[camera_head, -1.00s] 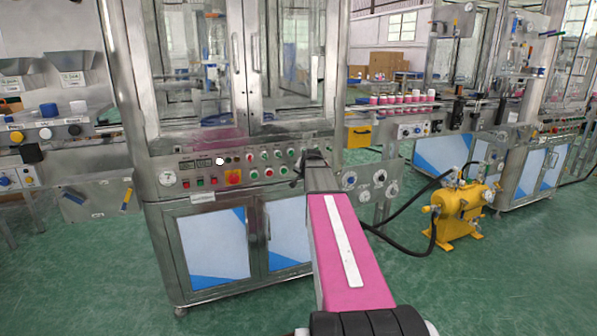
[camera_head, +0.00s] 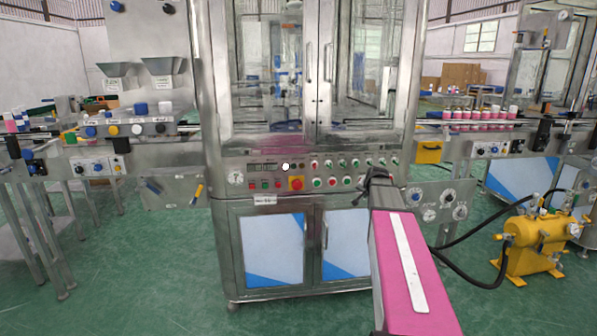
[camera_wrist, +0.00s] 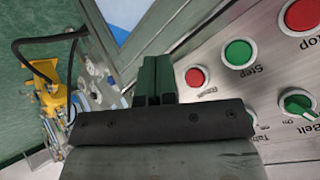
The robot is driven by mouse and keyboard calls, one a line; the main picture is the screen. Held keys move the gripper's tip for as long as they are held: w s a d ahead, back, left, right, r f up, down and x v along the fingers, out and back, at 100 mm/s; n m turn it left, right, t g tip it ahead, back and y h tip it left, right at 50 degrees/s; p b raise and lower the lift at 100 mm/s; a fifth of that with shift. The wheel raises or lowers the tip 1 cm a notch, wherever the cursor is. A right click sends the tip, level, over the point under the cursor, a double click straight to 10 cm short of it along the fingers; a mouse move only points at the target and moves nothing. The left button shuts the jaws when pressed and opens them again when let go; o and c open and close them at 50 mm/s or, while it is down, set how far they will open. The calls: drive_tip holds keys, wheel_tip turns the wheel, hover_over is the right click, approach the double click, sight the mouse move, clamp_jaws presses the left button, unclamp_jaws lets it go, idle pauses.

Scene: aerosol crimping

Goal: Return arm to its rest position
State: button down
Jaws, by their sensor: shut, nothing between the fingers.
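My gripper (camera_head: 373,177) is at the end of my pink arm (camera_head: 405,262), in front of the right end of the machine's control panel (camera_head: 330,172). In the wrist view its two dark green fingers (camera_wrist: 154,76) are together with nothing between them. Red and green buttons and a green knob (camera_wrist: 297,103) on the panel lie close by, to the right of the fingers. I cannot tell the exact gap between the fingertips and the panel.
The steel cabinet (camera_head: 222,230) with glass doors stands ahead. A yellow pump unit (camera_head: 535,240) with black hoses is on the right. Several pink containers (camera_head: 470,115) stand on the right conveyor. Green floor (camera_head: 130,265) is open at the front left.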

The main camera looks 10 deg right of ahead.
drive_tip(key=s+a+f+n+g, duration=0.2)
drive_tip(key=s+a+f, duration=0.4)
drive_tip(key=s, duration=0.4)
drive_tip(key=s+a+f+n+g, duration=0.3)
drive_tip(key=s+a+f, duration=0.4)
drive_tip(key=s, duration=0.3)
drive_tip(key=s+a+f+n+g, duration=0.2)
drive_tip(key=s+a+f+g, duration=0.1)
drive_tip(key=s+a+f, duration=0.4)
drive_tip(key=s+a, duration=0.1)
drive_tip(key=s, duration=0.2)
drive_tip(key=shift+s+a+n, duration=0.3)
drive_tip(key=shift+s+n, duration=0.1)
